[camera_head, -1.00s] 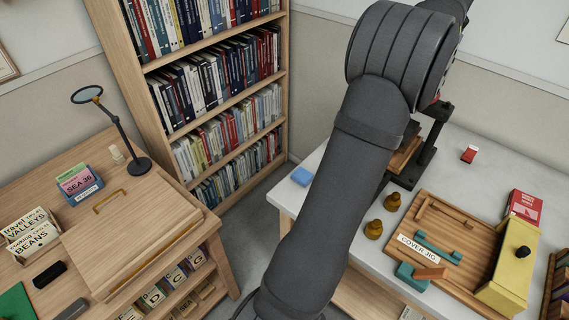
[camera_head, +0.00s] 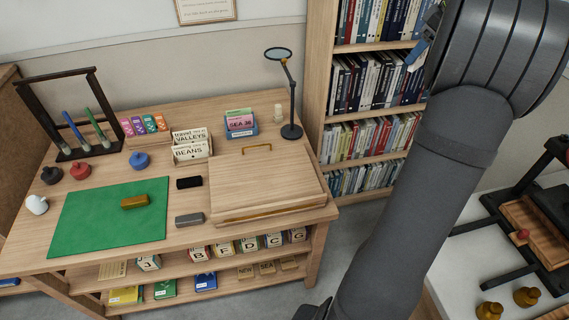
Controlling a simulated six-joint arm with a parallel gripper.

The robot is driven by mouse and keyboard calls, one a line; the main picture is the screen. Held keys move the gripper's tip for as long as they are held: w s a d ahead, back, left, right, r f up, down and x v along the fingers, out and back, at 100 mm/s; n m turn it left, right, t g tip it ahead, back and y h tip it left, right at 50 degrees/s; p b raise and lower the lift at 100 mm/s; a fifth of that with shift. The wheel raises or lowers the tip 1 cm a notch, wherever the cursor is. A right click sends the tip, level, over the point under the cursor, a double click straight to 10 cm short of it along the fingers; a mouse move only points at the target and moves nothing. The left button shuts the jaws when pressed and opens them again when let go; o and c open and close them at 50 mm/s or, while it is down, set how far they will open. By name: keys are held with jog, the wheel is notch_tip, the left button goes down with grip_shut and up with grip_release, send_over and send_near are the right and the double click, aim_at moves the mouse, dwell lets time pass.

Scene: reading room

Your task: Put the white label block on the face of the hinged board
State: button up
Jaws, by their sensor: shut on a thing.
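My gripper (camera_head: 425,38) shows only in part, at the left edge of my dark arm in the upper right, in front of the bookcase. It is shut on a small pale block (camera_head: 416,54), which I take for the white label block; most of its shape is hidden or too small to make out. A wooden board (camera_head: 265,182) with a brass handle at its back and a brass strip along its front lies on the right part of the wooden desk, and looks like the hinged board. Its face is bare. My gripper is apart from it, up and to the right.
A magnifier on a stand (camera_head: 291,130) rises behind the board. A card holder (camera_head: 241,132), a word-card rack (camera_head: 192,152), dark and grey blocks (camera_head: 189,219), and a green mat (camera_head: 90,225) lie on the desk (camera_head: 250,238). A white table with brass-coloured knobs (camera_head: 527,296) is at right.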

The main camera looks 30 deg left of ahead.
jog(key=s+a+n+g+h, duration=0.15)
jog(key=s+a+n, duration=0.45)
jog(key=s+a, duration=0.75)
jog(key=s+a+n+g+y, duration=0.1)
jog(key=s+a+n+g, duration=0.35)
jog(key=s+a, duration=0.85)
jog(key=w+a+f+n+t, duration=0.1)
jog(key=w+f, duration=0.1)
jog(key=f, duration=1.1)
jog(key=w+a+f+t, duration=0.1)
jog(key=w+a+f, duration=0.1)
jog(key=f, duration=1.1)
jog(key=shift+h, duration=0.25)
jog(key=s+a+f, duration=0.1)
jog(key=a+f, duration=0.1)
jog(key=a, duration=0.1)
jog(key=s+a+f, duration=0.2)
jog(key=a+f, duration=0.1)
jog(key=s+a+f, duration=0.2)
jog(key=a, duration=0.2)
jog(key=shift+s+f, duration=0.2)
jog(key=shift+f, duration=2.05)
jog(key=shift+f, duration=0.1)
jog(key=o, duration=1)
jog(key=shift+c, duration=0.2)
